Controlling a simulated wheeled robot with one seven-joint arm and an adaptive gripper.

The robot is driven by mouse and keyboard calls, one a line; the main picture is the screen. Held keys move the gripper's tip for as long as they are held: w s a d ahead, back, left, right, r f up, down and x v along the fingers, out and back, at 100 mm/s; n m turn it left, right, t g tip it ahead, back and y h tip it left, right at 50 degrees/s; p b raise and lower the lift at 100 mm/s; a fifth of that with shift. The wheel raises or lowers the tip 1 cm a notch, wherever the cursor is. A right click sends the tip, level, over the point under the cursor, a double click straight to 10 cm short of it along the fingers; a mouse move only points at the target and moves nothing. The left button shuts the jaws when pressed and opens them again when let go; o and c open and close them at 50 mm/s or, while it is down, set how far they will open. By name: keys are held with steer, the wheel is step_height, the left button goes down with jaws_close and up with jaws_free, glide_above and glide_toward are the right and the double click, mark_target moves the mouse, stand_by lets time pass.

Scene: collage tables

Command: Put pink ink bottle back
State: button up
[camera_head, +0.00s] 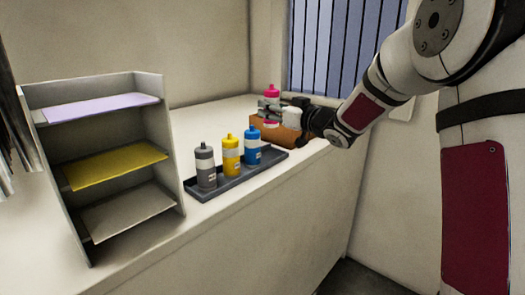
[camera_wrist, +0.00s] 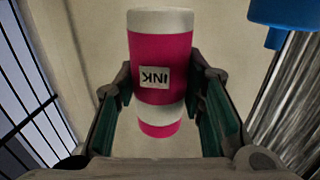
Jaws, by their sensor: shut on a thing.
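The pink ink bottle (camera_head: 272,91) is held upright by my gripper (camera_head: 272,106) at the back of the counter, beyond the blue bottle. In the wrist view the bottle (camera_wrist: 160,58), with its white "INK" label upside down, lies between the two fingers of my gripper (camera_wrist: 163,92). My gripper is shut on it. A dark tray (camera_head: 230,188) holds a grey bottle (camera_head: 205,168), a yellow bottle (camera_head: 231,156) and a blue bottle (camera_head: 252,147) in a row. The blue bottle also shows at the wrist view's upper right (camera_wrist: 275,13).
A brown-orange box (camera_head: 283,136) sits just below my gripper; I cannot tell whether the bottle touches it. A shelf rack (camera_head: 156,130) with lilac, yellow and greyish sheets stands at left. The counter (camera_head: 205,113) behind the tray is clear. A barred window (camera_head: 335,45) is behind.

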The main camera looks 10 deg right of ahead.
mark_target(271, 126)
steer(key=f, duration=0.2)
steer(key=f+b, duration=0.1)
steer(key=f, duration=0.2)
steer(key=shift+w+f, duration=0.2)
steer(key=shift+f, duration=2.2)
steer(key=shift+f, duration=0.1)
steer(key=shift+f+b, duration=0.15)
steer(key=shift+b, duration=0.2)
steer(key=o, duration=1.2)
steer(key=shift+s, duration=0.1)
